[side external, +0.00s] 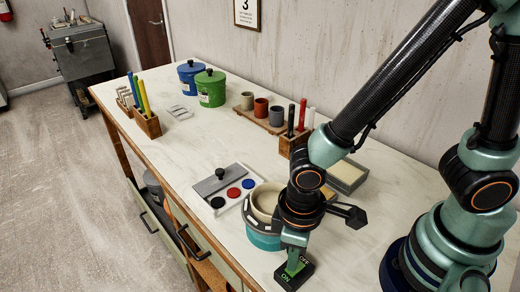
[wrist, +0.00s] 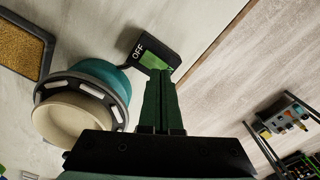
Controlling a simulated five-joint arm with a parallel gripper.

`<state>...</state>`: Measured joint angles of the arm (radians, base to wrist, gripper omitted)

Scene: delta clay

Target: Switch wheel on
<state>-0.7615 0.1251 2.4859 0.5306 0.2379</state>
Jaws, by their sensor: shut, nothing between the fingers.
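The wheel is a round teal unit (side external: 262,241) with a grey slotted rim and a cream bowl-like piece (side external: 263,199) on top; the wheel also shows in the wrist view (wrist: 106,72). Next to it is a black switch box (side external: 305,273) with a green rocker and the labels OFF and ON; it also shows in the wrist view (wrist: 137,48). My gripper (side external: 292,266) is shut and empty, pointing down at the switch. In the wrist view the fingertips (wrist: 160,76) overlap the rocker near the ON side. I cannot tell whether they touch it.
A tray with black, red and blue discs (side external: 234,190) lies left of the wheel. Tool holders (side external: 148,124), blue (side external: 190,77) and green (side external: 211,89) lidded pots, and a cup rack (side external: 262,122) stand farther back. The table's front edge is close to the switch. The middle tabletop is clear.

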